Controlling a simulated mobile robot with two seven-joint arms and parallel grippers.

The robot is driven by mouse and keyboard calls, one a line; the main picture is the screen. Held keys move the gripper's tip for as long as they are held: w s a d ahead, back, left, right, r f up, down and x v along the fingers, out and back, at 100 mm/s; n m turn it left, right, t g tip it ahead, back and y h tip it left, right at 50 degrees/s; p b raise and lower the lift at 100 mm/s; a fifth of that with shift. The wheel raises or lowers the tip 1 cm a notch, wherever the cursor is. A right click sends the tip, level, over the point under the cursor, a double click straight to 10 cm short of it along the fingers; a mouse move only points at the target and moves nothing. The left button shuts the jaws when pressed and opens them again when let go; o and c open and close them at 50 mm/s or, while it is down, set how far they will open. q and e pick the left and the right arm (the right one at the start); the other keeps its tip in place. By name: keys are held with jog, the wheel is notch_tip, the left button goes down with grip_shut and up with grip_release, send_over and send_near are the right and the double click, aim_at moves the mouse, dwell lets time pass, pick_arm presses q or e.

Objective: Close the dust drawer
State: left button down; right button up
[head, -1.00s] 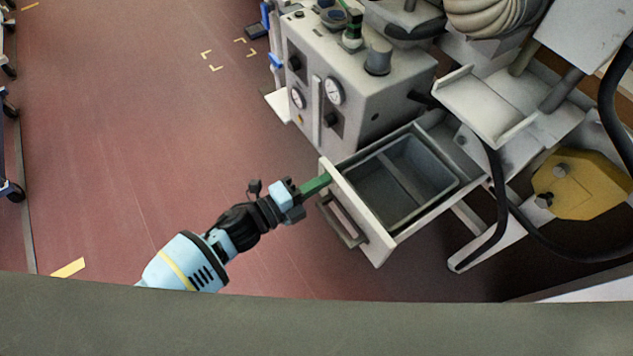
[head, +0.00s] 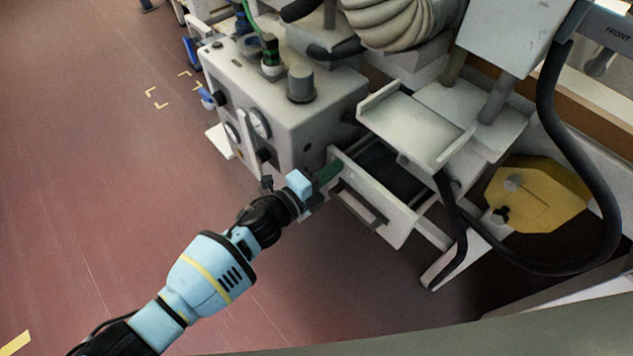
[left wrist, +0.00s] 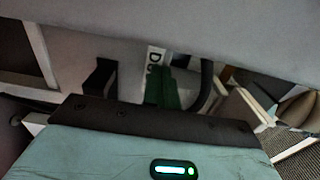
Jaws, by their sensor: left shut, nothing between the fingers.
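My left gripper (head: 330,172) has green fingers, shut and empty, at the upper left end of the drawer front. The fingertips seem to touch the front, but the exact contact is hard to see. My right gripper is not in view.
A white control box (head: 285,115) with gauges and knobs stands left of the drawer. A white chute tray (head: 420,125) overhangs it. A black hose (head: 545,130) and a yellow block (head: 538,195) are at the right. The red floor at left is clear.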

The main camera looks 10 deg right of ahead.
pick_arm(q)
jog(key=shift+b+x, duration=0.5)
jog(key=shift+x, duration=1.05)
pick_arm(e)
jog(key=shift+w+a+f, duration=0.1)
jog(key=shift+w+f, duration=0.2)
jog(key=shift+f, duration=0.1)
